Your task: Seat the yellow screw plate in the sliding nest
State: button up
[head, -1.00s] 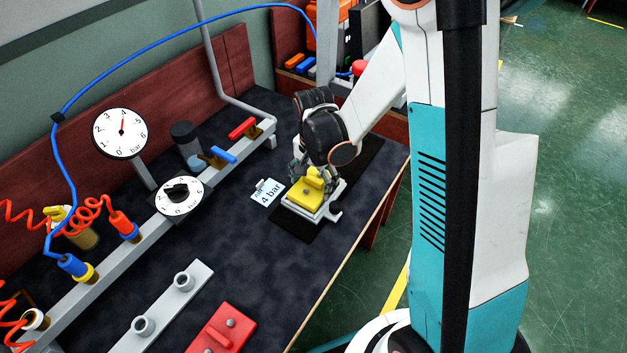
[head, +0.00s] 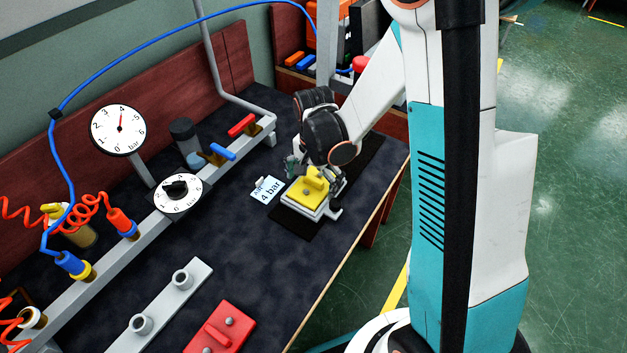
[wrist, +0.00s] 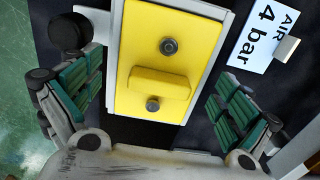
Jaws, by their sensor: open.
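The yellow screw plate (head: 311,193) lies flat within the pale sliding nest (head: 334,213) at the far right part of the bench. In the wrist view, the yellow plate (wrist: 145,65) shows two dark screws and a raised yellow grip bar, with the nest's pale rim (wrist: 215,50) along its sides. My gripper (head: 316,174) is open over the plate. In the wrist view, the green-padded fingers of my gripper (wrist: 155,97) stand wide on either side of the plate, apart from the grip bar. The plate's underside is hidden.
A white "AIR 4 bar" card (head: 267,190) stands left of the nest. A dark rail (head: 292,222) runs under the nest. A red plate (head: 220,327) and a grey bar with two rings (head: 160,305) lie nearer. The bench between is clear.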

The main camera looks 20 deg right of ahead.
aim_at(314, 178)
notch_tip(314, 178, up, 12)
dwell(0.6)
dwell(0.4)
